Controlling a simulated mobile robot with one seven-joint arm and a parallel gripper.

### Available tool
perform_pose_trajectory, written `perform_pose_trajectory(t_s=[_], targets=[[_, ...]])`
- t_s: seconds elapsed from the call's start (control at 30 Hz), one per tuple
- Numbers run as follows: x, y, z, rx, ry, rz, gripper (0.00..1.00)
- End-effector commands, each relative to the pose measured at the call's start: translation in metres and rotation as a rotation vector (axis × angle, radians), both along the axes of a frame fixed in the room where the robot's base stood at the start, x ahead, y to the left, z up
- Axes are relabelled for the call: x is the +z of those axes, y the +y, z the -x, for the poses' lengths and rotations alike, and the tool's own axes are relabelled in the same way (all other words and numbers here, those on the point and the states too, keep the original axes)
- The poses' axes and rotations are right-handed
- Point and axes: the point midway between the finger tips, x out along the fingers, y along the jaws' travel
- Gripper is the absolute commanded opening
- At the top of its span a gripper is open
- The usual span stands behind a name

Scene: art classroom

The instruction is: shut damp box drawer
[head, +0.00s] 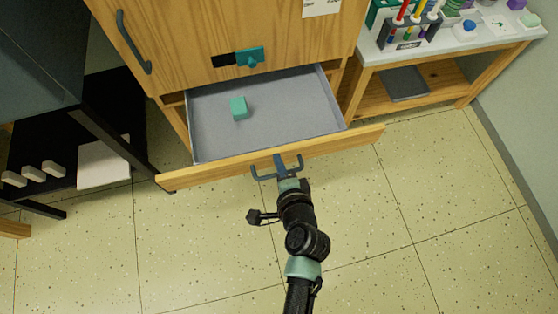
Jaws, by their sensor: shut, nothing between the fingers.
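The damp box drawer (355,139) stands pulled out at the bottom of a wooden cabinet (180,45). Its grey inside shows, with a small green block (239,108) lying toward the left. A dark handle (262,176) is on the drawer's wooden front. My gripper (280,160) is shut and empty at the middle of the drawer front, by the handle. It overlaps the handle in the picture, and I cannot tell whether it touches the front.
A dark table or rack (105,125) stands close on the left, with white blocks on its lower shelf. A white-topped bench (460,45) with a grey tray (405,84) beneath is on the right. The speckled floor before the drawer is clear apart from my arm.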

Motion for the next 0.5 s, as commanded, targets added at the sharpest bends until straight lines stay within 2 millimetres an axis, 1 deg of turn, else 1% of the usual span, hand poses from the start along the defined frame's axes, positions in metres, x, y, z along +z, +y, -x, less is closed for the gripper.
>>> perform_pose_trajectory(t_s=[0.27,0.37,0.47,0.5], targets=[[0.001,0.001,-0.003,0.000,-0.001,0.001,0.00],[0.002,0.002,-0.011,0.001,-0.003,0.002,0.00],[0.002,0.007,-0.025,0.001,-0.002,0.001,0.00],[0.003,0.009,-0.032,0.002,-0.004,0.002,0.00]])
